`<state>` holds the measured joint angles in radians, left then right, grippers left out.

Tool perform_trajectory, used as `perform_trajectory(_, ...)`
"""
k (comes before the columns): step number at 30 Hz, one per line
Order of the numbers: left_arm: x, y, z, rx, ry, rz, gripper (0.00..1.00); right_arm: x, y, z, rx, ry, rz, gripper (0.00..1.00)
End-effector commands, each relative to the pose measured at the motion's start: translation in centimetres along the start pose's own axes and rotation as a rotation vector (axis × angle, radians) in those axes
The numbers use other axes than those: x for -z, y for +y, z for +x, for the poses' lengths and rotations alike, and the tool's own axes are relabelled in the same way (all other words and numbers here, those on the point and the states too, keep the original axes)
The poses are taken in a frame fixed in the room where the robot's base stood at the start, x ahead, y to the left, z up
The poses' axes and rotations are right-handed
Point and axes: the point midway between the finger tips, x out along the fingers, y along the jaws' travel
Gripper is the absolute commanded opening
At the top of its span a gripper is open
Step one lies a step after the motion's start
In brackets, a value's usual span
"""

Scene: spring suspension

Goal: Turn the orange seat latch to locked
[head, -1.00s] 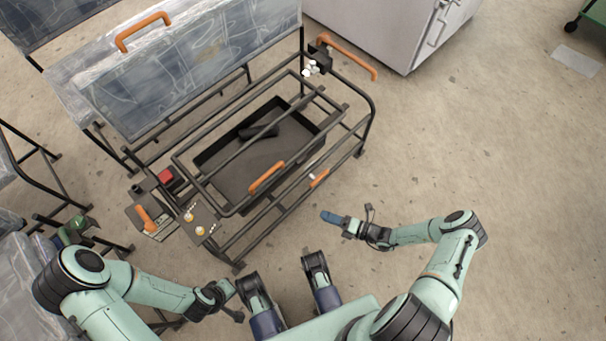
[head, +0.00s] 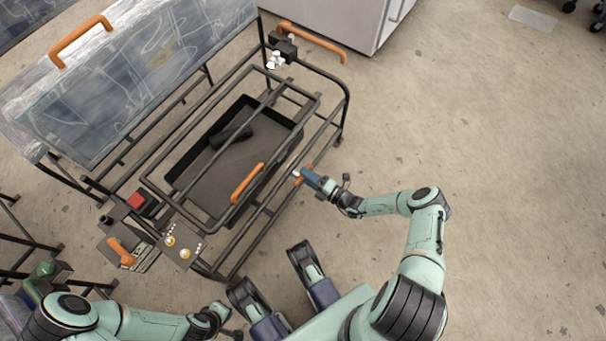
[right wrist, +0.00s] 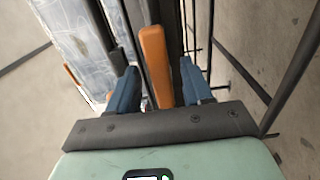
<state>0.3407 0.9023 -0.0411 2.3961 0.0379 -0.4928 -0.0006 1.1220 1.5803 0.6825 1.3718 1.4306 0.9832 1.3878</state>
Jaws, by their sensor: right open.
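The small orange latch (head: 303,174) sits on the dark front rail of the seat frame, partly hidden by my right gripper (head: 308,177). In the right wrist view an orange bar, which looks like this latch (right wrist: 154,62), runs lengthwise between the blue fingers of my right gripper (right wrist: 160,88). The fingers are open, with a gap on each side of the bar. My left gripper (head: 226,322) is low in the head view, away from the seat; its fingers are too small to judge.
An orange handle (head: 247,184) lies across the seat frame above a black tray (head: 215,190). An orange lever (head: 121,253) and a knob panel (head: 181,247) are at the left end. An orange bar (head: 313,43) is at the far end. Floor to the right is clear.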

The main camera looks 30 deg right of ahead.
Motion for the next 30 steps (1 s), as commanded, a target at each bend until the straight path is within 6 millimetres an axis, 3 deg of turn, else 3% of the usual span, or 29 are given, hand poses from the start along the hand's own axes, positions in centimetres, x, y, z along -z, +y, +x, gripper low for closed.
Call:
perform_trajectory(6,-0.7,-0.5,0.5,0.010,-0.023,-0.007,0.00,0.0,0.0,1.6,0.001,0.001,-0.001,0.50)
perform_trajectory(14,-0.7,-0.6,0.5,0.011,-0.024,-0.007,0.00,0.0,0.0,1.8,0.001,0.001,-0.001,0.50)
perform_trajectory(16,-0.7,-0.6,0.5,0.011,-0.024,-0.007,0.00,0.0,0.0,1.8,0.001,0.001,-0.001,0.34)
perform_trajectory(19,-0.7,-0.5,0.5,0.010,-0.024,-0.007,0.00,0.0,0.0,1.8,0.000,0.001,-0.001,0.01)
perform_trajectory(30,-0.4,-0.3,0.2,0.006,-0.015,-0.004,0.00,0.1,0.1,1.7,0.000,0.001,-0.039,0.00)
